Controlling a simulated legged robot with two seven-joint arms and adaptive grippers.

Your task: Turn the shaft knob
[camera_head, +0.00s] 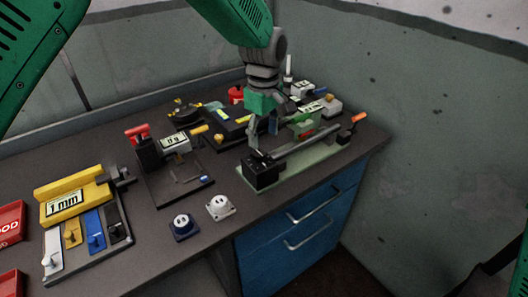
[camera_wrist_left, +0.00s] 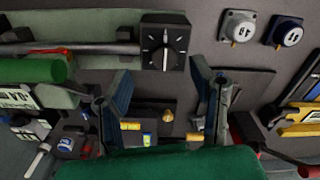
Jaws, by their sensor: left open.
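The shaft knob (camera_wrist_left: 165,42) is a black block with a dial and white marks, at the top middle of the left wrist view. In the head view the black block (camera_head: 264,172) sits at the near left end of a pale green base plate (camera_head: 300,171), with a grey shaft (camera_head: 312,143) running from it to the right. My left gripper (camera_head: 262,146) is just above and behind the block. In the left wrist view the left gripper (camera_wrist_left: 160,70) has its fingers spread apart, with nothing between them. Contact with the knob cannot be told. My right gripper does not show.
An orange-tipped handle (camera_head: 358,117) is at the shaft's far end. A black fixture with a red handle (camera_head: 137,131) and a yellow 1 mm gauge (camera_head: 70,199) stand to the left. White (camera_head: 220,207) and dark blue (camera_head: 183,227) sockets lie near the front edge. Walls close off the back and right.

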